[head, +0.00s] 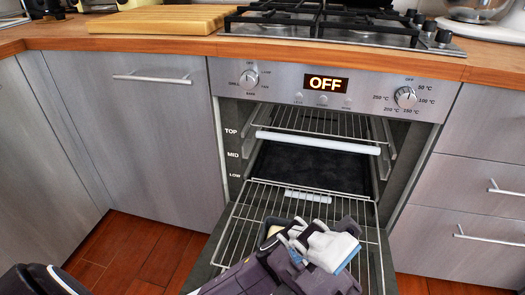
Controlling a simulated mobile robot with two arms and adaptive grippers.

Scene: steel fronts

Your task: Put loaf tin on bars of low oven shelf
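The oven door is down. The low oven shelf (238,222) is a wire rack drawn out of the oven over the door. My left gripper (312,238), its arm coming in from the lower left, is over the front part of this shelf. A dark-rimmed piece with a pale inside (271,231), seemingly the loaf tin, shows just beside the gripper; the rest is hidden behind it. I cannot tell whether the tin touches the bars or whether the fingers are closed on it. My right gripper is not in view.
A second wire rack (318,122) with a pale front bar sits higher in the oven. The control panel (280,85) reads OFF. A hob (330,25) and wooden board (165,19) are on the worktop. Steel fronts flank the oven. The shelf's bars behind the gripper look clear.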

